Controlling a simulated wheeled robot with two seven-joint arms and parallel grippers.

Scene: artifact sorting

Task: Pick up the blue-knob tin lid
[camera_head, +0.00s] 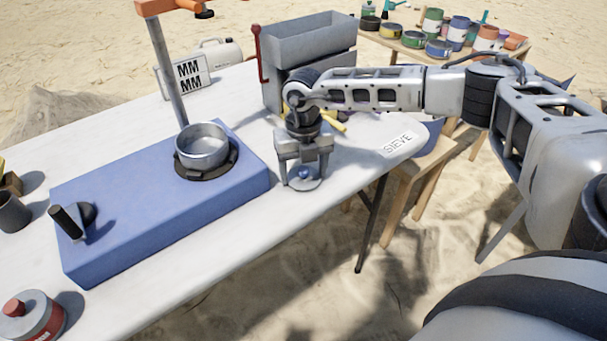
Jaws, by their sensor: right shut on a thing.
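The blue-knob tin lid (308,184) is a small grey disc with a blue knob in its middle. It is at the white table's front edge, right of the blue block. My right gripper (303,178) points down over it, with its fingers on either side of the knob, shut on it. I cannot tell whether the lid touches the table or is slightly above it. My left gripper is not in view.
An open metal tin (203,147) stands on the blue block (150,205), beside a post. A grey hopper (308,45) stands behind my right gripper. A red-knobbed tin (32,318) is at the front left. Several coloured tins stand on a far table (395,45).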

